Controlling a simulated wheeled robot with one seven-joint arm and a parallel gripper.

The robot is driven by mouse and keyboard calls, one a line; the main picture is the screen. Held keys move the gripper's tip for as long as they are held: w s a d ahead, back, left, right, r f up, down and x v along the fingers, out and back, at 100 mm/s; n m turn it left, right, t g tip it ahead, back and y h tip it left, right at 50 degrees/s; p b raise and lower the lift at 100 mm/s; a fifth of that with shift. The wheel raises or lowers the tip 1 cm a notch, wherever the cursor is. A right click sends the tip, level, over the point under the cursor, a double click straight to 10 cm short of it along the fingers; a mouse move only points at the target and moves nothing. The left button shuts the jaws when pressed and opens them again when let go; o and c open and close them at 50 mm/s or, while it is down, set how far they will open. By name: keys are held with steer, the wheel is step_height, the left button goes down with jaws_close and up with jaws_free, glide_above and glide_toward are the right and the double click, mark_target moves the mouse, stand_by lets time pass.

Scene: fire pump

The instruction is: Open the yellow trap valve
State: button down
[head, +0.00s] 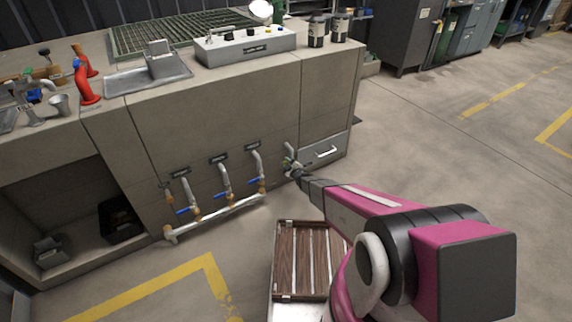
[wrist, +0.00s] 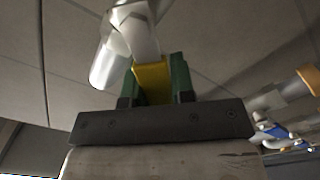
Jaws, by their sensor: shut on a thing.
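The yellow trap valve's handle (wrist: 151,84) shows in the wrist view below a grey-white pipe (wrist: 125,55). My gripper (wrist: 156,86) has its green finger pads on both sides of the yellow handle and is shut on it. In the head view my gripper (head: 293,166) is at the short curved pipe (head: 289,148) on the cabinet front, left of a drawer. The yellow handle is too small and covered there to make out. Part of the handle is hidden by the gripper body in the wrist view.
Pipes with blue-handled valves (head: 222,195) stand left of my gripper, joined by a low white pipe (head: 215,217). The drawer (head: 322,152) is close on the right. A slatted wooden-topped thing (head: 290,255) is below my arm. The floor at right is clear.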

steer(key=c, duration=1)
jaws_free()
steer(key=shift+o, duration=0.2)
steer(key=shift+r, duration=0.1)
